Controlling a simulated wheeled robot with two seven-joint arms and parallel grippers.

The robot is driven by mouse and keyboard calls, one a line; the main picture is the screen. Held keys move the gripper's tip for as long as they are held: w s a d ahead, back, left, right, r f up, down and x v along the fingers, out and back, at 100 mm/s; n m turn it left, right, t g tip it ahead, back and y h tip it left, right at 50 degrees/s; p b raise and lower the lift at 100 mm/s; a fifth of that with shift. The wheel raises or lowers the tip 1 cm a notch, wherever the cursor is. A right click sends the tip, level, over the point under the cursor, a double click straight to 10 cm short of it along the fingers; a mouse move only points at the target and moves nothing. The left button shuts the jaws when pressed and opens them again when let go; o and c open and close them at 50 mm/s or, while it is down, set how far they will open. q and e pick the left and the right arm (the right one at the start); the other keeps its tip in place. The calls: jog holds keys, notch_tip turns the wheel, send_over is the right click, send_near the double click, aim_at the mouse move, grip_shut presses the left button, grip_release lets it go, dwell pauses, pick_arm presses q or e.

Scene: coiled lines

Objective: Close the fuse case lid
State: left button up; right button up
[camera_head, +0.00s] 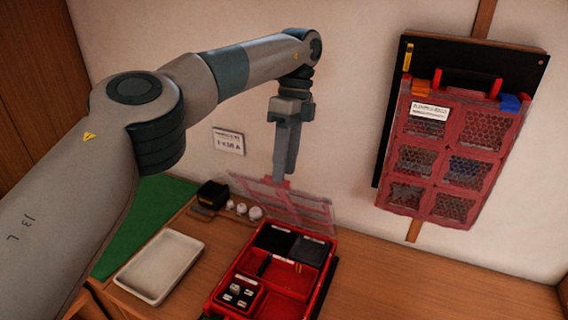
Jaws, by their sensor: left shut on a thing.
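The red fuse case (272,279) sits open on the wooden bench, its compartments showing. Its lid (314,209), clear with a red frame, stands raised at the back edge of the case, near the wall. My left gripper (282,182) reaches down from above and is shut on the lid at its upper edge. The fingertips hide the exact spot of contact. Small dark and white parts lie in some compartments. My right gripper is not in view.
A white tray (160,265) lies left of the case on the bench, by a green mat (150,220). A black box (212,194) and small white round items (242,209) stand behind. A red case on a black board (450,150) hangs on the wall.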

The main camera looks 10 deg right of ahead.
pick_arm(q)
jog(key=shift+w+d+f, duration=0.1)
jog(key=shift+d+f, duration=0.05)
jog(key=shift+f, duration=0.2)
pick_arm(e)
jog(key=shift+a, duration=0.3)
pick_arm(q)
jog(key=shift+r, duration=0.15)
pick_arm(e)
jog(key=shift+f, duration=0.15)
